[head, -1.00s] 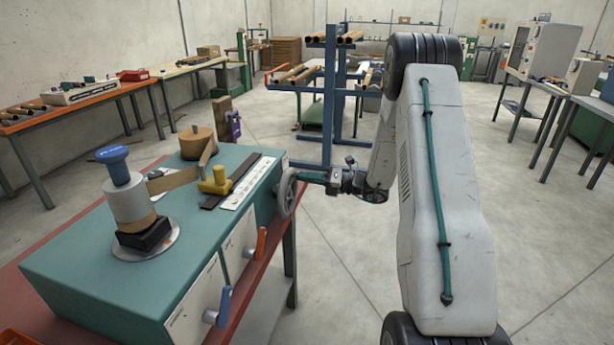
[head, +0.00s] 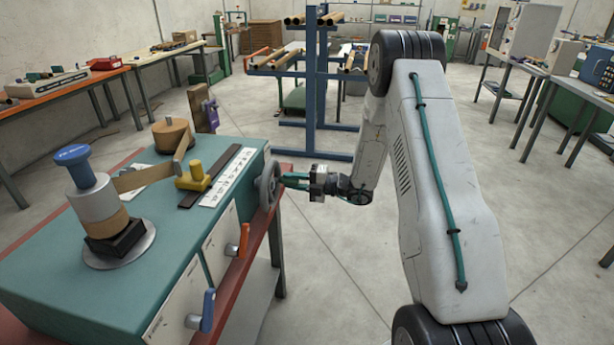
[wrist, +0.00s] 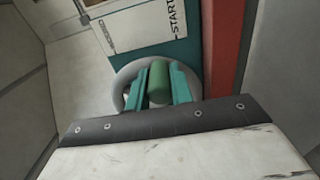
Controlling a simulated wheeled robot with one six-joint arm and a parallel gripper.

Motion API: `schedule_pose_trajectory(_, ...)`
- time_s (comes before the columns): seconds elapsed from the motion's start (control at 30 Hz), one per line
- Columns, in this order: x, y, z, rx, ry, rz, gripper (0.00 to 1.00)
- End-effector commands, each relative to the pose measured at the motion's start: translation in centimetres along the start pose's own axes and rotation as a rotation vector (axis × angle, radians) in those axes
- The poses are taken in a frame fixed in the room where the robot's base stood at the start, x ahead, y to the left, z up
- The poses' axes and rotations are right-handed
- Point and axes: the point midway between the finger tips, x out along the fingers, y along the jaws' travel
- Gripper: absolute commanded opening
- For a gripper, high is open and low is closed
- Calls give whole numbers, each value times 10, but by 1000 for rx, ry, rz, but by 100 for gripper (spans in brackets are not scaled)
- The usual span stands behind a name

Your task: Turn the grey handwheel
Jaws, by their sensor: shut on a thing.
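The grey handwheel (head: 265,188) is mounted on the right end of the teal winder (head: 190,240). In the wrist view its grey rim (wrist: 125,73) shows behind my fingers, with a green handle (wrist: 158,82) standing out from it. My gripper (head: 286,180) reaches the wheel from the right. In the wrist view my gripper (wrist: 158,88) has one teal finger on each side of the green handle and is shut on it. The fingers and handle hide part of the rim. In the head view the handle is mostly hidden by the fingers.
Below the wheel, the winder's front has an orange lever (head: 243,241) and a blue lever (head: 207,310). A spool with a blue knob (head: 73,155) and a yellow clamp (head: 193,178) stand on top. A blue rack (head: 312,90) stands behind. The floor to the right is clear.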

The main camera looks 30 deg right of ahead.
Motion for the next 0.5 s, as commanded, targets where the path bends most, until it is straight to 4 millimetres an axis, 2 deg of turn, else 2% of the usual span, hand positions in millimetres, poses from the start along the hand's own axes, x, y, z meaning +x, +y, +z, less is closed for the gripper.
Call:
schedule_pose_trajectory(0.2,10,-2,-6,25,9,-1,0)
schedule_pose_trajectory(0.5,11,-2,-6,25,10,0,0)
